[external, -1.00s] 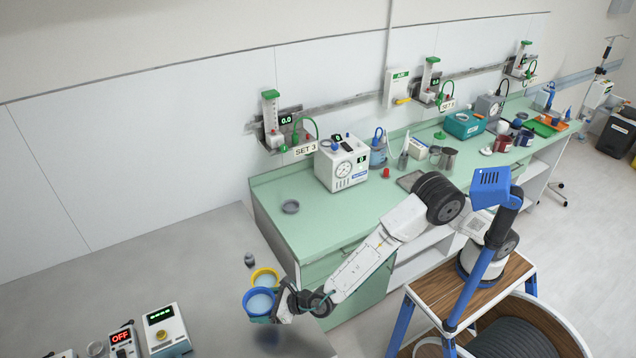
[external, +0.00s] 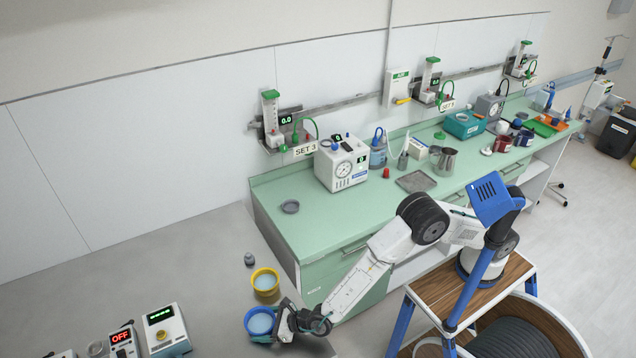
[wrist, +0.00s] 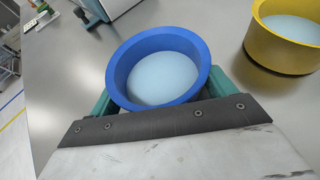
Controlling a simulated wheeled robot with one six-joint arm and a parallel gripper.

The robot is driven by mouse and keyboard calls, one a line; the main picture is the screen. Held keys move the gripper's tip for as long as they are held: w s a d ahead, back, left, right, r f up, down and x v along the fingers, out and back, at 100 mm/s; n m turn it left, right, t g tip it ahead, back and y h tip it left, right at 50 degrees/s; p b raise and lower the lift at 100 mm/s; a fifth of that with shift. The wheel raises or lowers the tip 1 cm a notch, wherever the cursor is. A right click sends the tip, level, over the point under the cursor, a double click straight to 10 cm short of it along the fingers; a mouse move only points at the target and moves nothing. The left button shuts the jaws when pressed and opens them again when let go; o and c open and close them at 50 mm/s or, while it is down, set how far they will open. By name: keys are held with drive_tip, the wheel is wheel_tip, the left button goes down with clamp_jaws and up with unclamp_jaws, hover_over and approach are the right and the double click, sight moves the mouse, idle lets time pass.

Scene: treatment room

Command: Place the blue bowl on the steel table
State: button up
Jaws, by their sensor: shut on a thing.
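The blue bowl (external: 260,322) has a pale blue inside and sits upright in my gripper (external: 272,324), low at the steel table (external: 215,290). In the wrist view the blue bowl (wrist: 160,68) is between the green fingers of my gripper, which are shut on it. The bowl looks level. I cannot tell whether its base touches the table, since its underside is hidden.
A yellow bowl (external: 265,281) stands just behind the blue bowl, apart from it; it also shows in the wrist view (wrist: 285,45). A small grey bottle (external: 249,259) is behind it. Devices (external: 165,330) stand to the left. The green counter (external: 300,240) is to the right.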

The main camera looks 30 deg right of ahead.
drive_tip(key=shift+f, duration=0.15)
drive_tip(key=o, duration=0.9)
drive_tip(key=shift+s+d+r, duration=0.1)
drive_tip(key=shift+r, duration=0.15)
drive_tip(key=v, duration=0.7)
drive_tip(key=shift+s+d, duration=0.1)
drive_tip(key=shift+d, duration=0.05)
